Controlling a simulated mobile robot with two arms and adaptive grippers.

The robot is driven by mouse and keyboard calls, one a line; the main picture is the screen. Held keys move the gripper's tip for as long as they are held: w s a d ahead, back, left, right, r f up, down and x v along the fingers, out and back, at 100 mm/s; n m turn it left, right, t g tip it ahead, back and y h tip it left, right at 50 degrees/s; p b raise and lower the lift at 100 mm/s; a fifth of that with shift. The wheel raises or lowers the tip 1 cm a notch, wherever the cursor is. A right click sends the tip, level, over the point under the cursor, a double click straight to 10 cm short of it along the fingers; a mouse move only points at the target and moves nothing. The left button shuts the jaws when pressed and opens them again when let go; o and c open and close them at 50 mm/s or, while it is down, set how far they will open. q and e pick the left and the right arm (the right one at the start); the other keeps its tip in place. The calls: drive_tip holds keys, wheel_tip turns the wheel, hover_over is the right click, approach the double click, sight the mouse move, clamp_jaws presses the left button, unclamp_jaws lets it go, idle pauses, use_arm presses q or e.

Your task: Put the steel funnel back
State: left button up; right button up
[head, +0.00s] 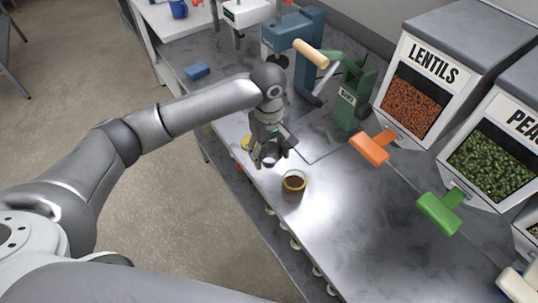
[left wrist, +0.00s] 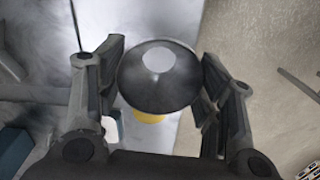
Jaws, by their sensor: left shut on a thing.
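The steel funnel (left wrist: 152,88) is a dark grey metal cone with a pale round opening. It sits between the two fingers in the left wrist view. My left gripper (left wrist: 160,82) is shut on it. In the head view my left gripper (head: 270,158) points down over the left edge area of the steel counter, with the funnel's small light part (head: 268,160) showing between the fingers. My right gripper is not in view.
A glass jar (head: 293,186) with brown contents stands just right of the gripper. A yellow thing (head: 246,143) lies left of it. Orange (head: 371,147) and green (head: 439,212) dispenser handles stick out at right.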

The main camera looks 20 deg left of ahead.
sight(269, 157)
use_arm(q)
drive_tip(key=shift+w+a+f, duration=0.1)
drive_tip(key=shift+w+f, duration=0.25)
drive_tip(key=shift+f, duration=0.1)
wheel_tip(269, 157, down, 3)
drive_tip(key=shift+w+r+p, duration=0.1)
drive_tip(key=shift+p, duration=0.7)
drive_tip(key=shift+f, duration=0.25)
drive_tip(key=o, duration=1.1)
drive_tip(key=shift+f, duration=0.1)
drive_tip(key=shift+c, duration=0.2)
